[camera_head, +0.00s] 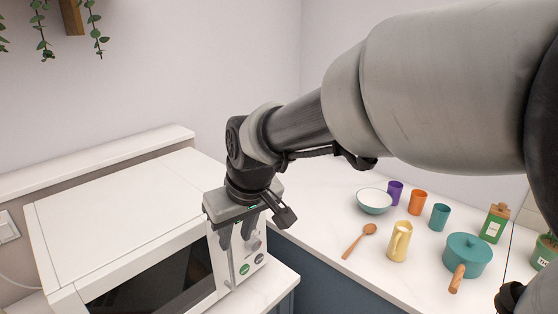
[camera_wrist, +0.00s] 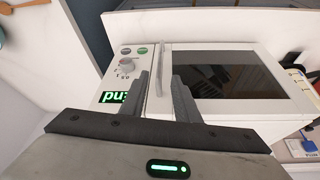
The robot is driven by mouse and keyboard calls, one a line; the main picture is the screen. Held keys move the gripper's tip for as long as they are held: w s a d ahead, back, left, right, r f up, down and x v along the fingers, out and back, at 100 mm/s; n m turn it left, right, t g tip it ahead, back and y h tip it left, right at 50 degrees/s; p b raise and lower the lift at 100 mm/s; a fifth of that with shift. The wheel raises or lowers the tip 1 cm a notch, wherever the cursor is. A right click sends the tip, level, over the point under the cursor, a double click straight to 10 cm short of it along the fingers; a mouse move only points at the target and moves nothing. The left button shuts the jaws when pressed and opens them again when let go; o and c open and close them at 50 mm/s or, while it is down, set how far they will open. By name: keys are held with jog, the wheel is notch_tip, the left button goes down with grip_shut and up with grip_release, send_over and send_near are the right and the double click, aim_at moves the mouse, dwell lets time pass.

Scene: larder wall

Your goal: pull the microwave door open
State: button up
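The white microwave (camera_head: 130,210) stands on the counter at the lower left in the head view. Its door (camera_wrist: 240,75), with a dark window, looks shut. The light vertical door handle (camera_wrist: 164,60) is beside the control panel (camera_wrist: 127,65); part of it also shows in the head view (camera_head: 230,268). My gripper (camera_head: 236,242) is at the microwave front by the handle. In the wrist view my gripper (camera_wrist: 161,80) is open, and the handle lies between its two dark fingers with gaps visible. I cannot tell how deep the fingers reach around it.
On the counter to the right are a bowl (camera_head: 374,201), a wooden spoon (camera_head: 360,241), a yellow jug (camera_head: 400,242), several cups and a teal pot (camera_head: 467,254). A wall socket (camera_head: 7,228) is left of the microwave. My arm hides part of the back wall.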

aim_at(231, 256)
jog(key=b+x, duration=0.7)
jog(key=x, duration=0.5)
jog(key=shift+c, duration=0.2)
grip_shut()
